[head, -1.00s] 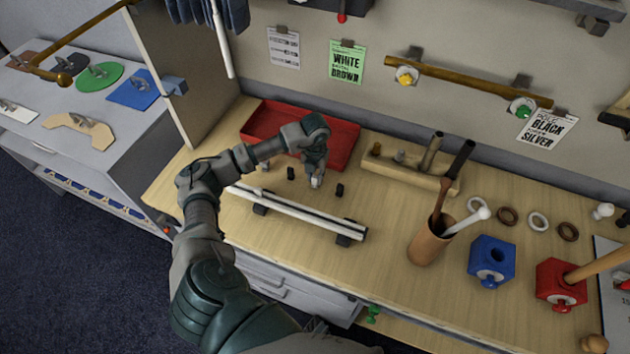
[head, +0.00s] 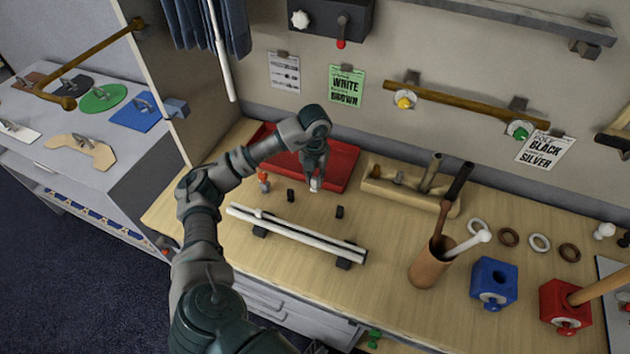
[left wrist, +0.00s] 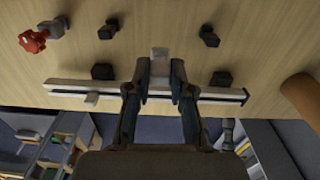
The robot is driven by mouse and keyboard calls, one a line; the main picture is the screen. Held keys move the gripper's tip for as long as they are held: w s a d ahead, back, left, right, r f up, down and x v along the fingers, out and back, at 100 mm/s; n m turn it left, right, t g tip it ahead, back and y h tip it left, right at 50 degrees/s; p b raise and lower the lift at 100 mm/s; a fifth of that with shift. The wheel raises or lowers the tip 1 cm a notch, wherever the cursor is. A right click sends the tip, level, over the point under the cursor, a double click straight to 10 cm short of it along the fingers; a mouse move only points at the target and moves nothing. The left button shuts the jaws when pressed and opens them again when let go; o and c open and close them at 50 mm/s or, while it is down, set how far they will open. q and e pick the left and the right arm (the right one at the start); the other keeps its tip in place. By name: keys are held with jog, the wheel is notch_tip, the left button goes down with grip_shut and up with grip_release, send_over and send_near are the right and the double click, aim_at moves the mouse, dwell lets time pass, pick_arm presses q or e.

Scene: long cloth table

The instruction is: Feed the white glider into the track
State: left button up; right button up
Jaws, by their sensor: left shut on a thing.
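My left gripper (head: 314,182) is shut on the white glider (head: 315,187) and holds it above the table, behind the track. In the left wrist view, the pale glider (left wrist: 159,63) sticks out beyond the fingertips (left wrist: 160,72). The track (head: 305,236) is a long white rail with a dark groove, resting on two black supports. It also shows in the left wrist view (left wrist: 215,93), partly hidden by the fingers. My right gripper is not in view.
Two small black blocks (head: 291,195) (head: 339,212) and a red knob (head: 264,176) stand behind the track. A red tray (head: 340,165) lies further back. A wooden rack (head: 410,188) and a brown cup (head: 431,263) with sticks stand to the right.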

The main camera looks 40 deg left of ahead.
pick_arm(q)
jog(key=shift+f, duration=0.25)
jog(key=shift+f+b, duration=2.1)
jog(key=shift+f, duration=1.4)
jog(key=shift+f+b, duration=0.75)
jog(key=shift+f, duration=0.6)
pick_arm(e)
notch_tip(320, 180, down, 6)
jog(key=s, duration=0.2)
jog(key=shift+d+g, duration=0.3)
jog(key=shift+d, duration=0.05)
pick_arm(q)
jog(key=o, duration=0.8)
jog(key=shift+o, duration=0.2)
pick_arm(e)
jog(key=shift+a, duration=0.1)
